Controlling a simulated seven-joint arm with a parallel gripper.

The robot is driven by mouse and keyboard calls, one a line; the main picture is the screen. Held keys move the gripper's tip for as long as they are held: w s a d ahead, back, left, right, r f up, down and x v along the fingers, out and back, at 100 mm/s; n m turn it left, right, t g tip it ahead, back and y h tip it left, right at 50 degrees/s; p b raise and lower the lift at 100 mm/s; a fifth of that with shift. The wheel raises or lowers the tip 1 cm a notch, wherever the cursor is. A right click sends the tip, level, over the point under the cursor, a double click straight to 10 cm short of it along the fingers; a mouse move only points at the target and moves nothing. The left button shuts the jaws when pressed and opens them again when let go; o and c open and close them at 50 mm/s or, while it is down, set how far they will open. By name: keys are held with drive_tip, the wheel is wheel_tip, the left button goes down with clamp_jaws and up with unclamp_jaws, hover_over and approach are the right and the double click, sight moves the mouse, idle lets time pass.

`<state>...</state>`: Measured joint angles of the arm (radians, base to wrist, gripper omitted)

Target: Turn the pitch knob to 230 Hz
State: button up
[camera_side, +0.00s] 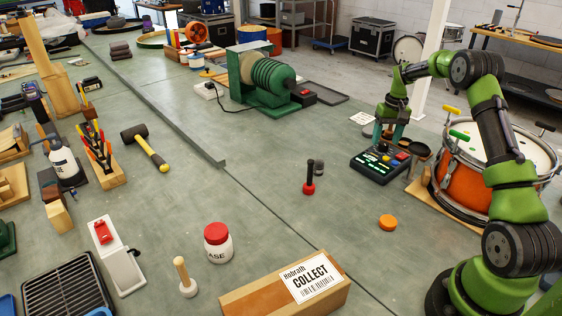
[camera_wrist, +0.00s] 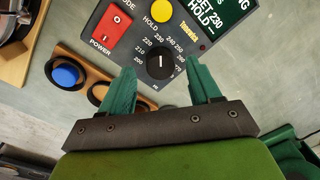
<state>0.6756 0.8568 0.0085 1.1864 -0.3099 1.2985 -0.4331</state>
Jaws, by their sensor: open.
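The pitch knob (camera_wrist: 160,64) is a round black dial on a dark control box (camera_wrist: 125,55), ringed by white numbers from about 200 upward. A pale pointer mark on it points roughly to the top of the scale; the exact value is too small to tell. In the side view my gripper (camera_side: 389,132) is over the rear of the control box (camera_side: 372,168); the knob is unclear there.
On the box are a red power switch (camera_wrist: 111,26) and a yellow button (camera_wrist: 161,11). A blue button (camera_wrist: 65,74) sits in a wooden strip beside it. An orange drum (camera_side: 462,185) stands close on the right.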

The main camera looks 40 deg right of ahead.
sight(387, 143)
wheel_tip(387, 143, up, 16)
drive_tip(key=shift+s+d+f, duration=0.25)
drive_tip(key=shift+d, duration=0.05)
